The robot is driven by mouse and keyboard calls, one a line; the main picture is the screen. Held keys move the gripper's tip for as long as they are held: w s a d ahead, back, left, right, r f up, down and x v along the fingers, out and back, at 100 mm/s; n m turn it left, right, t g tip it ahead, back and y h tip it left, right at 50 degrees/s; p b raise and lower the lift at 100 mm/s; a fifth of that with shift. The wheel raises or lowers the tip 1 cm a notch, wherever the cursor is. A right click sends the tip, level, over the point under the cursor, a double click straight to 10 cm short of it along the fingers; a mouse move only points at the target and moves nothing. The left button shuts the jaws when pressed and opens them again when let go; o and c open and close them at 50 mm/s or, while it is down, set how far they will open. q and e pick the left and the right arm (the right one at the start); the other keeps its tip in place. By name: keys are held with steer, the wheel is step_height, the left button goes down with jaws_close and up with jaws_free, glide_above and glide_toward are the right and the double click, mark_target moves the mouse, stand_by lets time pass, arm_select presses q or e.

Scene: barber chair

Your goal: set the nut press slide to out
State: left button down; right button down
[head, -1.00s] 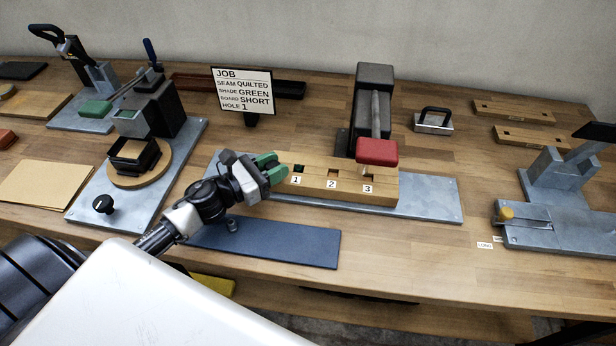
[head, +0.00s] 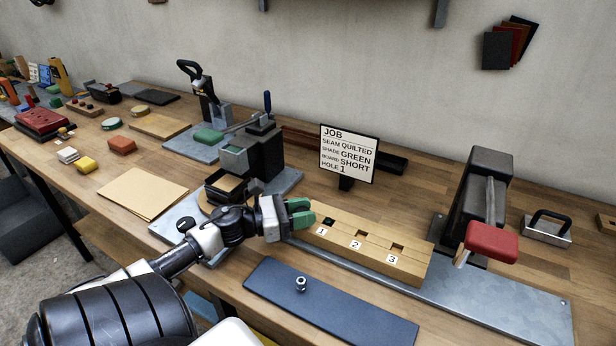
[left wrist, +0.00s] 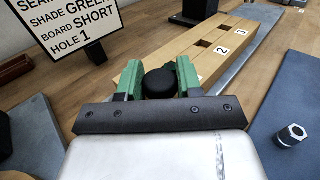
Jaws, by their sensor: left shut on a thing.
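The nut press slide is a wooden block (head: 372,245) with square holes labelled 1, 2 and 3, lying on a long grey metal plate (head: 500,305). The nut press (head: 480,190), dark with a red handle pad (head: 492,242), stands to the right of the block; hole 3 lies left of the pad. My left gripper (head: 300,212) is at the block's left end. In the left wrist view its green fingers (left wrist: 159,75) are shut on a round black knob (left wrist: 160,83) at the end of the block (left wrist: 195,50). My right gripper is out of view.
A blue mat (head: 340,308) with a metal nut (head: 300,284) lies in front of the block. A job sign (head: 348,155) stands behind it. Another press (head: 255,150) with a round wooden base stands close behind my left gripper. Tan sheets (head: 142,193) lie further left.

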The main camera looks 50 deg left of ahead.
arm_select(q)
steer(key=shift+a, duration=0.15)
steer(key=c, duration=1.1)
jaws_free()
steer(key=o, duration=0.3)
steer(key=shift+s+a, duration=0.1)
steer(key=shift+a, duration=0.05)
steer(key=shift+s+a+f, duration=0.1)
steer(key=shift+s+a, duration=0.05)
steer(key=shift+s, duration=0.2)
steer(key=b+v, duration=0.1)
steer(key=v, duration=0.9)
steer(key=shift+s+b, duration=0.1)
steer(key=shift+b, duration=0.25)
